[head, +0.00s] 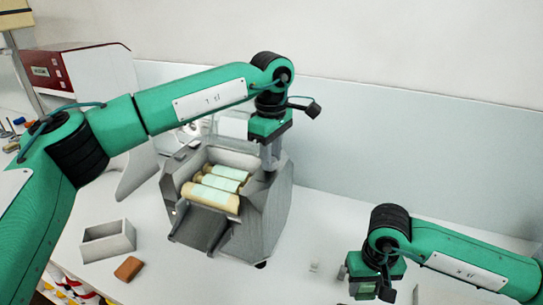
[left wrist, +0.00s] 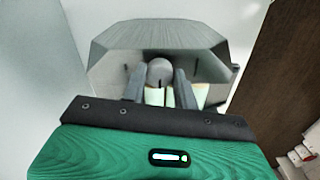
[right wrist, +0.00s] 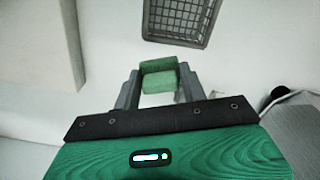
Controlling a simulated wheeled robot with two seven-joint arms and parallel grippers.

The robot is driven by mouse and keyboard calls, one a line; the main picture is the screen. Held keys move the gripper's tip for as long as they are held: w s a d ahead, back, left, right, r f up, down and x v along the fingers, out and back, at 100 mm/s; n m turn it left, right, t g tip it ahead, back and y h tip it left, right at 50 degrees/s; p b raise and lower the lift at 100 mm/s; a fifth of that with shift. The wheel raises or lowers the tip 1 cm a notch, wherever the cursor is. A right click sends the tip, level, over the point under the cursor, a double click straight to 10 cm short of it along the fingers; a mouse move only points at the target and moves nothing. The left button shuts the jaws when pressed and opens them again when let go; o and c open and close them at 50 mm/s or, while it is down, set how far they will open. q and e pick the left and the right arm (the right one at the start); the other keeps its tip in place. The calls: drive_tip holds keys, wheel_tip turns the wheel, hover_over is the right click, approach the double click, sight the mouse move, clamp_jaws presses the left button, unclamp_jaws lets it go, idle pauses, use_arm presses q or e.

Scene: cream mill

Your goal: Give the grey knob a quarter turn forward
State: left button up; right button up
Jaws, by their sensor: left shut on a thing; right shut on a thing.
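The grey knob (left wrist: 160,70) is a round ball with a dark mark, on the side of the grey mill (head: 265,215). In the left wrist view it sits between the two fingers. My left gripper (head: 268,165) reaches down at the mill's right side and is shut on the knob; in the head view the gripper hides the knob. Cream rollers (head: 212,197) lie in the mill's open trough. My right gripper (right wrist: 158,88) is shut on a green block (right wrist: 158,75), at the lower right of the head view.
An open grey box (head: 108,243) and a brown block (head: 129,268) lie left of the mill. A small pale cube (head: 314,267) is on the table to its right. A dark mesh basket (right wrist: 178,22) shows in the right wrist view. A wall panel (head: 400,150) stands behind.

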use_arm(q)
drive_tip(key=shift+w+r, duration=0.1)
drive_tip(key=shift+r, duration=0.05)
drive_tip(key=o, duration=1)
drive_tip(key=shift+c, duration=0.2)
drive_tip(key=shift+r, duration=0.3)
use_arm(e)
drive_tip(key=shift+f, duration=0.25)
wheel_tip(320, 180, down, 2)
drive_tip(key=b, duration=0.2)
drive_tip(key=shift+f+b, duration=0.1)
drive_tip(key=shift+b, duration=0.25)
use_arm(q)
wheel_tip(320, 180, up, 11)
drive_tip(key=shift+r, duration=0.15)
